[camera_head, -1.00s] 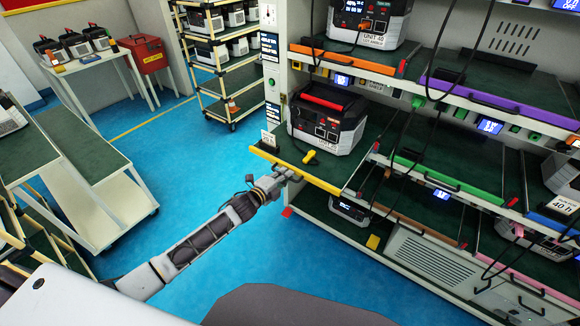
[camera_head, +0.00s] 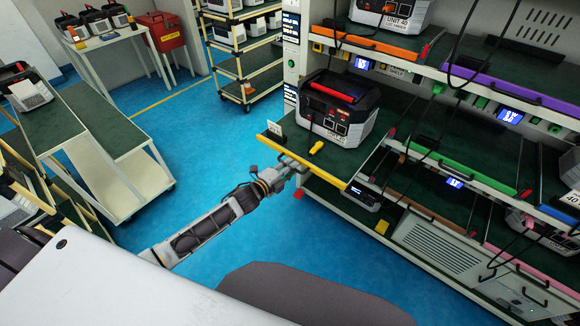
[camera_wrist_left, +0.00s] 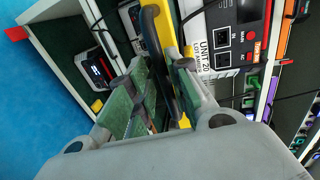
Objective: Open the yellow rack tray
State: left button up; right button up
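The yellow rack tray (camera_head: 329,178) is partly pulled out of the middle shelf, its yellow front edge standing beyond the neighbouring green-edged tray. A grey power unit (camera_head: 340,108) with a red handle sits on it. My left gripper (camera_head: 290,166) is at the tray's front. In the left wrist view, the tray's dark handle (camera_wrist_left: 157,38) runs along the yellow edge (camera_wrist_left: 167,30) and passes between the fingers of my left gripper (camera_wrist_left: 163,85), which look shut on it. The exact contact is partly hidden by the fingers. My right gripper is not in view.
A green-edged tray (camera_head: 455,168) is to the right and an orange-edged tray (camera_head: 368,43) is above. A lower unit (camera_head: 352,192) stands beneath. Cables hang in front of the rack. A stepped cart (camera_head: 135,178) stands left; blue floor between is free.

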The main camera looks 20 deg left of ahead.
pick_arm(q)
jog(key=shift+o, duration=0.6)
jog(key=shift+r, duration=0.15)
jog(key=v, duration=1.2)
dwell(0.5)
dwell(0.7)
